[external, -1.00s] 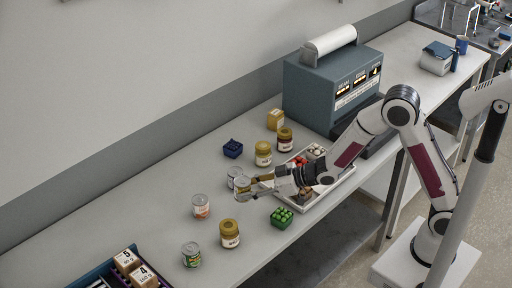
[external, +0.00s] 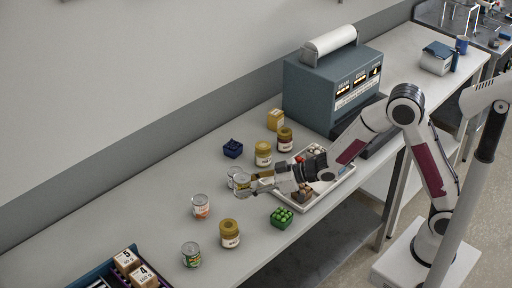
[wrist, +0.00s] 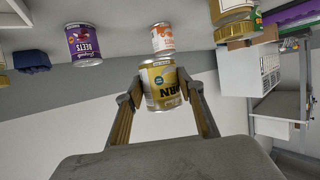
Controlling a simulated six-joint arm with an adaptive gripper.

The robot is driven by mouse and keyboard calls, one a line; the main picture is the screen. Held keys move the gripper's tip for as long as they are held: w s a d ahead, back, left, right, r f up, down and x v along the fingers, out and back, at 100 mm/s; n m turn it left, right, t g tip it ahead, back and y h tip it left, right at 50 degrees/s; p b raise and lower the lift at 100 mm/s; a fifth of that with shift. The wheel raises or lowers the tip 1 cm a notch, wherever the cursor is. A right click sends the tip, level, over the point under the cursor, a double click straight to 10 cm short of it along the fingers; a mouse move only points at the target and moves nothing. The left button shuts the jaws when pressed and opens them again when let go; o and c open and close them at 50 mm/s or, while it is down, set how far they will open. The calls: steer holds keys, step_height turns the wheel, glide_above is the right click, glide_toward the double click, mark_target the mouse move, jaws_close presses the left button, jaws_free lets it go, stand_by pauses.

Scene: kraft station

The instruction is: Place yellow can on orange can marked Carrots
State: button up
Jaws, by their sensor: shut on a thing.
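The yellow can (external: 241,182), labelled corn, is between the fingers of my gripper (external: 246,186). In the wrist view, my gripper (wrist: 162,98) is shut on the yellow can (wrist: 161,86), one finger on each side. The can appears held above the bench. The orange can (external: 200,206) stands upright on the bench, to the left of my gripper and apart from it. It also shows in the wrist view, as an orange-and-white can (wrist: 162,38) just beyond the yellow can, partly hidden by it. Its lettering is too small to read.
A purple beets can (wrist: 84,46) stands close behind my gripper. A green-labelled can (external: 191,254) and a gold-lidded jar (external: 229,233) stand nearer the front. A green carton (external: 281,217) and a white tray (external: 318,200) lie to the right. The bench left of the orange can is clear.

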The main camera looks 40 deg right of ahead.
steer(key=shift+a+f, duration=0.15)
steer(key=shift+w+a, duration=0.25)
steer(key=w+a+r+n+g+y, duration=0.1)
steer(key=w+a+r, duration=0.7)
steer(key=w+a, duration=0.1)
steer(key=shift+w+n, duration=0.3)
steer(key=shift+w, duration=0.05)
stand_by(0.5)
glide_above(204, 199)
steer(key=shift+s+f, duration=0.1)
steer(key=shift+f, duration=3)
